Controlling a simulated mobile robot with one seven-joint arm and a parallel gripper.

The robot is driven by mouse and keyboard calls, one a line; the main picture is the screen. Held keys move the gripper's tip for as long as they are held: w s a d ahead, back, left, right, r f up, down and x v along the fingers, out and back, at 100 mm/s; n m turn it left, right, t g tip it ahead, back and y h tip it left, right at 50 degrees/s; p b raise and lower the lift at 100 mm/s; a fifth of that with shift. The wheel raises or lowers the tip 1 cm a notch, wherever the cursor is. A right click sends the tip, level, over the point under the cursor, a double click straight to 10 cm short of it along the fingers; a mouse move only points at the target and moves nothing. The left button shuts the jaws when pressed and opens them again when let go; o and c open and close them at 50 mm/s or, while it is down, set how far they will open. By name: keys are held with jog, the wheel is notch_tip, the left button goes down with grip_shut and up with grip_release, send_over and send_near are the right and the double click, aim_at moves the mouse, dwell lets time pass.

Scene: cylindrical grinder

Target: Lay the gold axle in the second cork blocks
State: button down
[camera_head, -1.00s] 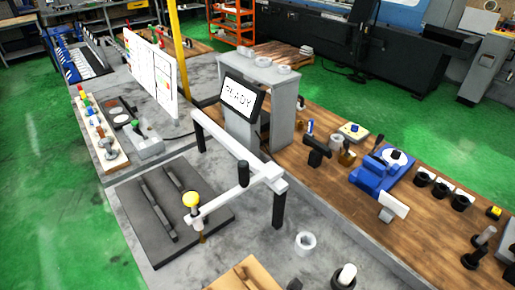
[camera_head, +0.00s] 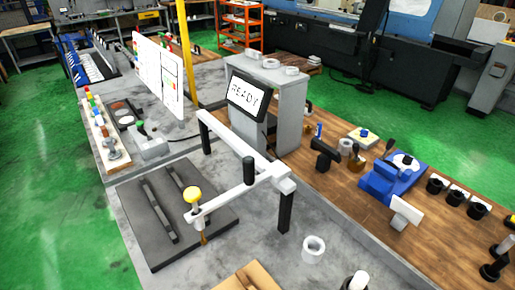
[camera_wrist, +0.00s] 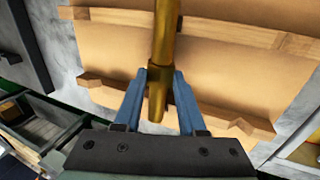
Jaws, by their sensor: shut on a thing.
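In the wrist view my gripper (camera_wrist: 158,88) has its two blue fingers closed on the gold axle (camera_wrist: 165,35). The axle runs from the top edge down between the fingers, with a thicker collar at the grip and its near end just below. Beneath it lies a tan, cork-coloured piece (camera_wrist: 235,75) with pale notched wooden strips (camera_wrist: 240,24). I cannot tell which parts are the second cork blocks, or whether the axle touches them. In the head view only a corner of a tan piece (camera_head: 243,279) shows at the bottom edge; my gripper and the axle are out of that view.
A dark plate (camera_head: 150,235) with two rails sits under a white arm frame (camera_head: 240,150) with a yellow knob. A white ring (camera_head: 313,249) stands on the grey table. Right, the wooden bench holds a blue fixture (camera_head: 390,183) and several black cups. A READY screen (camera_head: 248,96) stands behind.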

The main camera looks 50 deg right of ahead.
jog(key=shift+d+r, duration=0.1)
jog(key=shift+c, duration=2)
grip_release()
jog(key=shift+s, duration=0.1)
jog(key=b+v, duration=0.1)
jog(key=v, duration=1.2)
